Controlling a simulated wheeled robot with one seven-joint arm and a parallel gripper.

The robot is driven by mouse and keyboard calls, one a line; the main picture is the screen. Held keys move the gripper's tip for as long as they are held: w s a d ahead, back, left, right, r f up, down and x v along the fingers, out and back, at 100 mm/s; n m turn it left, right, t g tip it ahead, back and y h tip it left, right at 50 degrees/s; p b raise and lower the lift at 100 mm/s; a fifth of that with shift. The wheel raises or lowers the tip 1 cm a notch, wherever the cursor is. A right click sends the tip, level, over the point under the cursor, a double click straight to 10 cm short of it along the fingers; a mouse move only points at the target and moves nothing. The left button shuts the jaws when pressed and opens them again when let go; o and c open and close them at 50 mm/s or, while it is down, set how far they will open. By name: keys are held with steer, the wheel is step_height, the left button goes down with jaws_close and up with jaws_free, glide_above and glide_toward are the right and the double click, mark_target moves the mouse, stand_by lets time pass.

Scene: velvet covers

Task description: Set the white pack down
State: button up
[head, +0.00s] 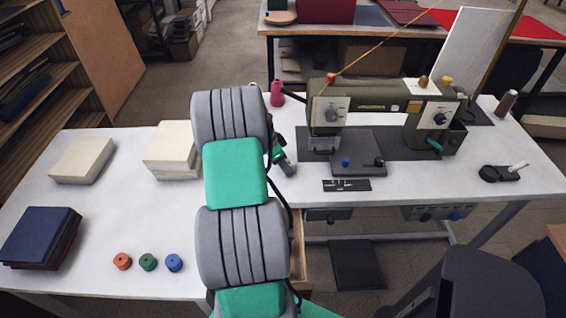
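One white pack (82,160) lies flat by itself at the left of the white table. More white packs (171,146) lie stacked beside my arm, the upper one set slightly off the lower one. I cannot tell which of them is the task's pack. My grey and green arm reaches up across the middle of the view and covers part of the table.
Dark blue and red covers (41,238) are stacked at the front left. Orange (122,261), green (148,262) and blue (174,263) spools stand near the front edge. A sewing machine (385,115) fills the right side. Bare table (110,215) lies between packs and spools.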

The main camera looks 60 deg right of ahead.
steer(key=o, duration=0.5)
steer(key=shift+c, duration=0.2)
steer(key=shift+r, duration=0.1)
steer(key=shift+r+p, duration=0.25)
steer(key=shift+p, duration=0.05)
steer(key=b+v, duration=0.1)
steer(key=v, duration=1.1)
steer(key=w+a+r+n+t, duration=0.2)
steer(key=w+a+n, duration=0.4)
steer(key=a, duration=0.5)
steer(key=w+a+r+n+t, duration=0.25)
steer(key=w+a+n, duration=0.35)
steer(key=a, duration=0.4)
steer(key=s+a+n+y, duration=0.1)
steer(key=s+a+n, duration=0.1)
steer(key=a+n, duration=0.5)
steer(key=s+a+f+n+t+y, duration=0.1)
steer(key=a+n, duration=0.6)
steer(key=a, duration=1.1)
steer(key=s+y, duration=0.1)
steer(key=s, duration=0.1)
steer(key=shift+s, duration=0.35)
